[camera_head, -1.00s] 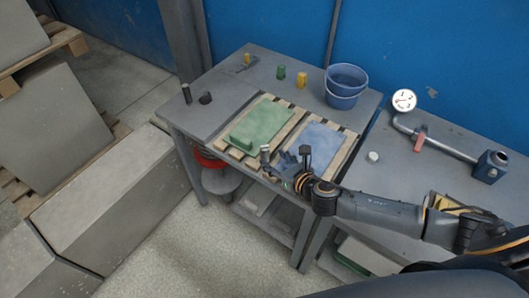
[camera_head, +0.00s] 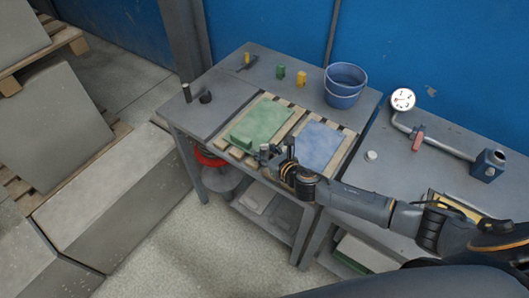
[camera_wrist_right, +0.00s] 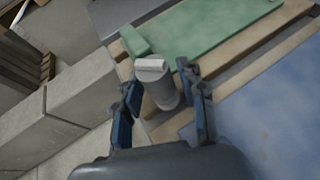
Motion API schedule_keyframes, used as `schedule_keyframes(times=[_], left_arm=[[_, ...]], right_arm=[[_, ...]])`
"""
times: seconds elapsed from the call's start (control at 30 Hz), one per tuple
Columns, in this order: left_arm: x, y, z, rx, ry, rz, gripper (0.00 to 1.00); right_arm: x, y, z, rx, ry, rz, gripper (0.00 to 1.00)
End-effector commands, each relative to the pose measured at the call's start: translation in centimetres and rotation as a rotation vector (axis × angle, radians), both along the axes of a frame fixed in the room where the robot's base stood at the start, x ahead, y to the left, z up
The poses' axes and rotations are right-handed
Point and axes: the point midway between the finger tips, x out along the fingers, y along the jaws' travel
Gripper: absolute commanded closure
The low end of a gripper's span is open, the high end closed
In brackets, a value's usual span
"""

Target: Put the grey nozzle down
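The grey nozzle (camera_wrist_right: 160,85) is a short cylinder with a pale ridge on its end. In the head view my right gripper (camera_head: 272,154) is over the front edge of the table, by the slatted racks under the green slab (camera_head: 262,122) and the blue slab (camera_head: 320,146). The nozzle is too small there to make out clearly. The green and blue slabs also show in the wrist view. My left gripper is not in view.
On the table (camera_head: 225,92) stand a blue bucket (camera_head: 344,86), a green piece (camera_head: 281,72), a yellow piece (camera_head: 301,79) and dark cylinders (camera_head: 205,97). The left table corner has free room.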

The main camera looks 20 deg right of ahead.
Motion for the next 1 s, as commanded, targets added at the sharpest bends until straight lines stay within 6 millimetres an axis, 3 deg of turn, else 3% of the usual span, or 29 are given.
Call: schedule_keyframes(times=[0.03, 0.17, 0.47, 0.63, 0.77, 1.0], left_arm=[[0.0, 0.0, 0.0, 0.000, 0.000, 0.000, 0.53], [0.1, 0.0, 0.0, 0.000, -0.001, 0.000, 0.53], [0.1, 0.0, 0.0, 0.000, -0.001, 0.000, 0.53], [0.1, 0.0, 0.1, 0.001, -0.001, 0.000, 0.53], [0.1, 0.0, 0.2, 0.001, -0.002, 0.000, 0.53], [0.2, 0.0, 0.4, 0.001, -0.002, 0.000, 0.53]], right_arm=[[0.0, 0.0, 0.0, 0.000, 0.000, 0.000, 0.76], [0.0, 0.0, 0.0, 0.000, 0.000, 0.000, 1.00], [0.0, 0.0, 0.1, 0.000, 0.000, 0.000, 1.00], [0.0, -0.1, 1.1, -0.001, -0.002, 0.001, 1.00], [0.1, -0.1, 3.4, -0.002, -0.006, 0.002, 1.00], [-4.1, -0.2, 7.9, 0.000, -0.002, 0.004, 1.00]])
